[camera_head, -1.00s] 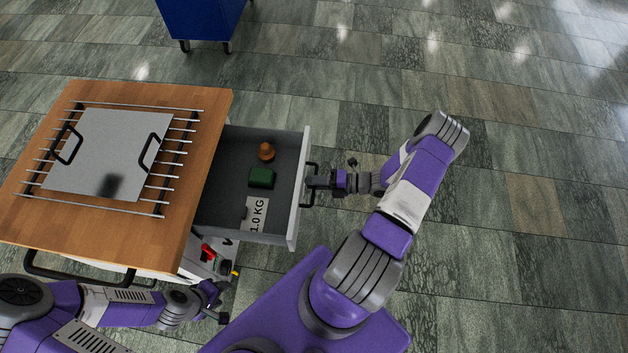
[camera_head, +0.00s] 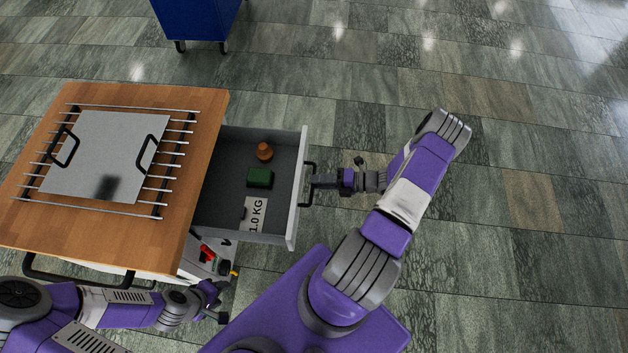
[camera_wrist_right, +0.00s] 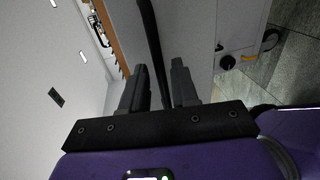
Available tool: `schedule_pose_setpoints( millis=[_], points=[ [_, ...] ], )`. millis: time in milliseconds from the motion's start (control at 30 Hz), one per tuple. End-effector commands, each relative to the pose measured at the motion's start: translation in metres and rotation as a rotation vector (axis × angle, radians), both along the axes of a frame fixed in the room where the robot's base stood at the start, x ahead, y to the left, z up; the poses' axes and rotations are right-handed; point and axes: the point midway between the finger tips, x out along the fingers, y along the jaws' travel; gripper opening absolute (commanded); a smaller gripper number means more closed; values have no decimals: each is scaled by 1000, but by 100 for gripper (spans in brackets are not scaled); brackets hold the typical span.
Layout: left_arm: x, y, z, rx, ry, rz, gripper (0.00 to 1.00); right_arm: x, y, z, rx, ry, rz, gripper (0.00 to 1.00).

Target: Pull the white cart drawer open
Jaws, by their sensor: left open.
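The white cart drawer (camera_head: 225,175) is pulled out to the right from under the wooden cart top. Its black handle (camera_head: 304,204) is on the right face of the drawer front. My right gripper (camera_head: 316,181) is at this handle from the right. In the right wrist view the fingers (camera_wrist_right: 160,85) are apart, with the black handle bar (camera_wrist_right: 151,40) running between them and a gap showing beside it. My left gripper (camera_head: 221,303) is open near the cart's lower front corner, clear of the drawer.
The drawer holds an orange knobbed weight (camera_head: 264,151), a green block (camera_head: 260,177) and a 1.0 KG label (camera_head: 255,214). A rack with a metal plate (camera_head: 105,155) lies on the wooden top (camera_head: 60,235). A blue cabinet (camera_head: 195,18) stands behind. Floor to the right is clear.

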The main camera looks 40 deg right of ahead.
Motion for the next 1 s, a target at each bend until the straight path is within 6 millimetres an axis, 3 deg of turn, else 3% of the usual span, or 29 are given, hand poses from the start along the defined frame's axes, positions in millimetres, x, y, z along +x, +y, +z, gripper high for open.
schedule_pose_setpoints(
  millis=[333, 1000],
  points=[
    [0, 0, 6, 0, 0, 0, 51, -35, -30, 10, 0, 0, -1, 29],
    [0, 0, 6, 0, 0, 0, 51, -37, -32, 10, 1, 1, 0, 29]
  ],
)
